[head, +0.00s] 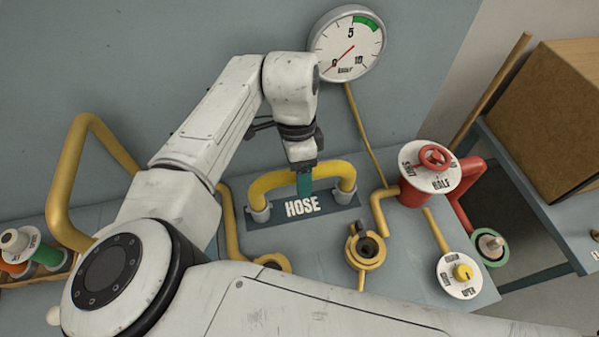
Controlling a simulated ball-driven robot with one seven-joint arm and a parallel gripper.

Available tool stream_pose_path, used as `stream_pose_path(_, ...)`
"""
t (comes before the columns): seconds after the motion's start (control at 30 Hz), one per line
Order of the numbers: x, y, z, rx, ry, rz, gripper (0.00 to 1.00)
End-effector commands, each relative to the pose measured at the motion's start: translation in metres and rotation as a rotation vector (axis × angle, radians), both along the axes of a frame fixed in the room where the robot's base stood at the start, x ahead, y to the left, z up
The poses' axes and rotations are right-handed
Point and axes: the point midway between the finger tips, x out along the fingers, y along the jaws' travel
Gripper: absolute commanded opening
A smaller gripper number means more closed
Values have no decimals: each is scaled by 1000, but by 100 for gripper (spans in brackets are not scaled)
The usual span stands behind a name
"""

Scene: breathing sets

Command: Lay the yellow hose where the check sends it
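The yellow hose (268,184) is an arch with both ends in grey cups on a dark plate (325,215) marked HOSE. My gripper (303,183) points down at the middle of the arch, with a teal finger against or just in front of it. I cannot tell whether the fingers are closed on it. A round gauge (347,43) on the wall has its red needle near 0 and a green band at upper right. Two brass-yellow ports, a left one (273,262) and a right one (366,252), stand on the bench; my arm partly hides the left one.
A red valve wheel (435,157) on a dial marked HALF and a yellow knob (463,272) on a dial marked OPEN stand right. A green-rimmed port (489,246) ends a red pipe. A cardboard box (560,115) is far right. Coloured cylinders (45,253) sit left.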

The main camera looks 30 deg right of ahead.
Motion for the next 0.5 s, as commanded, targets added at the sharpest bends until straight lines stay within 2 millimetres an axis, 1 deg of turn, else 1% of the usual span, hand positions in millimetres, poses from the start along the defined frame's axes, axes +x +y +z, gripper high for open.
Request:
stream_pose_path(0.07,3,-1,9,-1,-4,-1,66)
stream_pose_path(0.4,15,-5,76,1,-3,-2,66)
stream_pose_path(0.5,18,-6,92,0,-3,-2,66)
